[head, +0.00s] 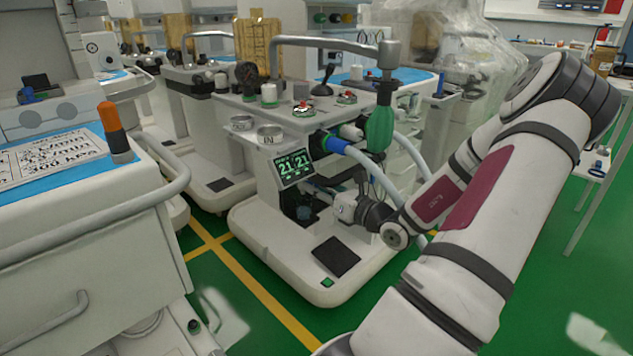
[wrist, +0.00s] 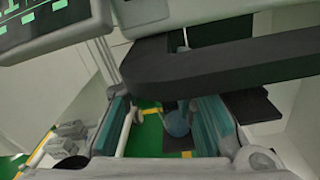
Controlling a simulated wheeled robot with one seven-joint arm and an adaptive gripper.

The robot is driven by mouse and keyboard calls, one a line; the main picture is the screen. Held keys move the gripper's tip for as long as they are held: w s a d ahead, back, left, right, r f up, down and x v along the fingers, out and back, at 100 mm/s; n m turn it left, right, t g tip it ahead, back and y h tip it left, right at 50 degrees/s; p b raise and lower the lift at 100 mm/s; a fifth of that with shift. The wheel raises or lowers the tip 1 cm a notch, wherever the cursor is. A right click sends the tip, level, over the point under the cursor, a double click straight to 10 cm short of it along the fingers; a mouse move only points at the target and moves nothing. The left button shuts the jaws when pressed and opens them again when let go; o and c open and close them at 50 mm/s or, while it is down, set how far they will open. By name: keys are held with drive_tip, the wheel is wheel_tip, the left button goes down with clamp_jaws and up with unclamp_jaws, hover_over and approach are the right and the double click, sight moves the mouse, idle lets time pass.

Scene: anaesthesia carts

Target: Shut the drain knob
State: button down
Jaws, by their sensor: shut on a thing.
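The drain knob appears to be the small blue-grey ball on a dark stem (wrist: 178,123) in the wrist view, low under the anaesthesia cart's monitor. My gripper (wrist: 166,128) has its teal-padded fingers on either side of it and is shut on it. The points of contact do not show clearly. In the head view my gripper (head: 343,207) reaches into the recess below the monitor. A small blue-grey round thing (head: 304,213) shows there, probably the same knob.
The cart's screen (head: 294,167) is just above my gripper. A dark bar (wrist: 225,62) crosses close over the fingers in the wrist view. A blue-ended hose (head: 342,148) and a green bag (head: 380,128) hang nearby. Another cart (head: 95,235) stands left, with green floor between.

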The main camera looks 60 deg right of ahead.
drive_tip(key=m+p, duration=0.1)
drive_tip(key=p, duration=0.1)
drive_tip(key=shift+r+p, duration=0.2)
drive_tip(key=shift+p, duration=0.15)
drive_tip(key=shift+f+m+p, duration=0.15)
drive_tip(key=shift+m+p, duration=0.25)
drive_tip(key=shift+p, duration=0.2)
drive_tip(key=c, duration=1.3)
unclamp_jaws()
drive_tip(key=s+a, duration=0.2)
drive_tip(key=s, duration=0.9)
drive_tip(key=shift+s+a, duration=0.2)
drive_tip(key=shift+s, duration=0.2)
drive_tip(key=shift+f, duration=0.1)
